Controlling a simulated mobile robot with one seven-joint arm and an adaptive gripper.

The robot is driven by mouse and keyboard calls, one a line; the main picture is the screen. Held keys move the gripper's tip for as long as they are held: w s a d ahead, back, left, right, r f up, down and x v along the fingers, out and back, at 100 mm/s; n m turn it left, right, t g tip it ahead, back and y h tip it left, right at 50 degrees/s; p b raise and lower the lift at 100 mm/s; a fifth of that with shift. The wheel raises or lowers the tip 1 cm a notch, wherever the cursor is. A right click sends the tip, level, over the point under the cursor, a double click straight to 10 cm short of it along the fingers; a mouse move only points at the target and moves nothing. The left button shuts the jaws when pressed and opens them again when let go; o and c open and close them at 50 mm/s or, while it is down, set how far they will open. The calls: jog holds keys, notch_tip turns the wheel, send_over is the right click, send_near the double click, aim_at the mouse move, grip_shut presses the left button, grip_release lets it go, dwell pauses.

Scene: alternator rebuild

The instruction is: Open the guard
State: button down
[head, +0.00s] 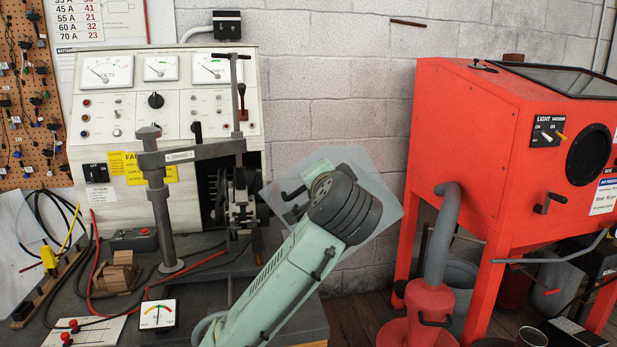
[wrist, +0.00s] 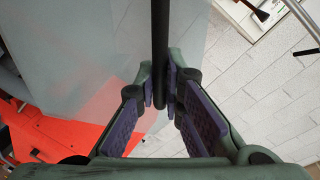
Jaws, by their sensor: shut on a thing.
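The guard (head: 385,186) is a clear, greyish panel beside the test bench, tilted in the head view, with my wrist overlapping it. In the wrist view, the guard (wrist: 85,45) is a see-through sheet filling the upper left. Its dark bar handle (wrist: 160,35) runs down from the top edge between my fingertips. My gripper (wrist: 160,92) is shut on this bar, with a pad on each side. In the head view my green arm reaches up from the bottom, and its wrist hides most of the gripper. The alternator (head: 240,205) sits clamped on the bench, left of the guard.
A test bench panel with meters (head: 160,95) stands behind the clamp post (head: 155,205). A red blasting cabinet (head: 480,140) with a grey hose (head: 441,235) stands at right. Bare block wall (head: 335,100) lies between them. Cables and a small gauge (head: 157,315) lie on the bench.

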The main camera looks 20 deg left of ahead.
dwell(0.3)
jog(key=c, duration=1.7)
grip_release()
jog(key=v, duration=1.2)
